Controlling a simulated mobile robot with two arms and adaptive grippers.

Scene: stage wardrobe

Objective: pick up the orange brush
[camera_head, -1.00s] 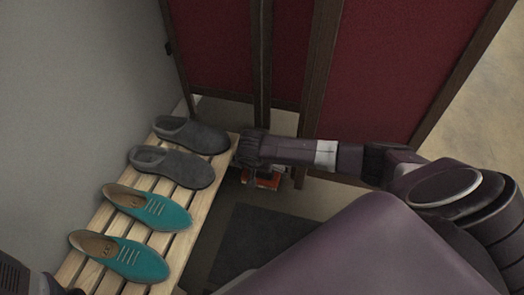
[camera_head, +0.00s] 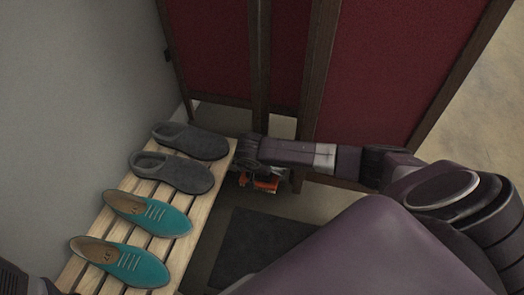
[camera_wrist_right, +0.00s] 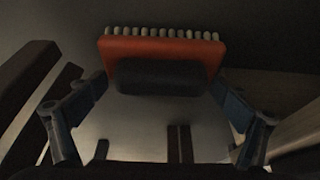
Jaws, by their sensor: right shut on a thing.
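The orange brush (camera_wrist_right: 168,50) shows in the right wrist view with a dark pad on its face and a row of pale bristles along its upper edge. My right gripper (camera_wrist_right: 163,80) has a finger at each end of the brush and is shut on it. In the head view the orange brush (camera_head: 262,184) hangs under my right gripper (camera_head: 250,168), beside the right edge of the slatted bench, partly hidden by the arm. My left gripper cannot be made out; only a dark part of my left arm shows at the lower left corner.
The wooden slatted bench (camera_head: 201,212) holds a grey pair of shoes (camera_head: 172,172) and a teal pair (camera_head: 137,262). A dark red folding screen (camera_head: 375,70) stands behind my right arm. A dark mat (camera_head: 262,240) lies on the floor. A grey wall is at the left.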

